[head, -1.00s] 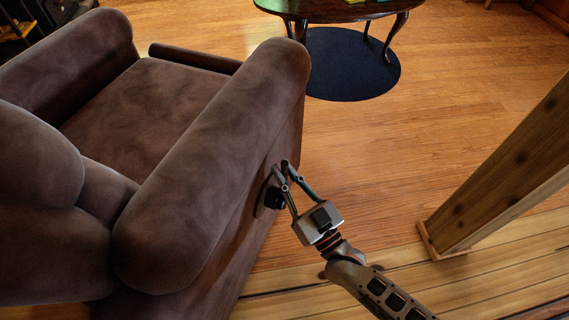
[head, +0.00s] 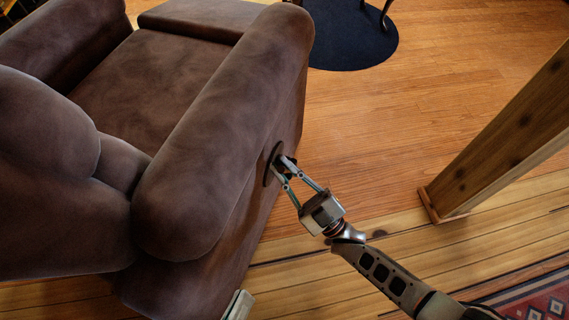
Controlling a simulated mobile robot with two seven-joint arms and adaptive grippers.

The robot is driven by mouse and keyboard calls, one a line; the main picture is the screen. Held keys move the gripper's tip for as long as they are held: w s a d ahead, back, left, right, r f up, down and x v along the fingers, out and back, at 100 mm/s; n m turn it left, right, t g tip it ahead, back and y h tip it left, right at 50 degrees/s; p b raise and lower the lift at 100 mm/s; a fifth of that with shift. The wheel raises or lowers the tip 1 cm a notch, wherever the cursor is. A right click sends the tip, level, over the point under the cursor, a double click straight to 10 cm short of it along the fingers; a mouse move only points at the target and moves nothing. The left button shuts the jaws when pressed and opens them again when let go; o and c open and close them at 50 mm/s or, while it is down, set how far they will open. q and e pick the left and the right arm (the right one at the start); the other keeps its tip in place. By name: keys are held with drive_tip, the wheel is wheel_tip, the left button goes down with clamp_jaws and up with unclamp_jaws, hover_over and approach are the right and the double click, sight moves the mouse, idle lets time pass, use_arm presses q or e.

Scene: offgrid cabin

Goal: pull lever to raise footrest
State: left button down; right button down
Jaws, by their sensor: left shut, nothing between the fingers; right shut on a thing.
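The brown recliner armchair (head: 215,130) fills the left of the head view. Its footrest (head: 200,17) shows at the top as a brown panel standing out in front of the seat. On the outer side of the near armrest is a dark oval plate (head: 270,164) with the lever, mostly hidden by my fingers. My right gripper (head: 286,173) is shut on the lever at this plate. Only a small grey part of my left gripper (head: 239,305) shows at the bottom edge, beside the chair's lower back; it is shut and empty.
A wooden post (head: 500,145) stands to the right, with a patterned red rug (head: 540,300) below it. A dark round mat (head: 350,35) with table legs on it lies at the top. The wooden floor (head: 400,130) between chair and post is clear.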

drive_tip(key=shift+s+a+f, duration=0.1)
drive_tip(key=shift+s+f, duration=0.1)
drive_tip(key=shift+f, duration=0.05)
drive_tip(key=c, duration=2.2)
unclamp_jaws()
drive_tip(key=shift+o, duration=0.8)
drive_tip(key=shift+r, duration=0.1)
drive_tip(key=shift+w, duration=0.1)
drive_tip(key=v, duration=1.2)
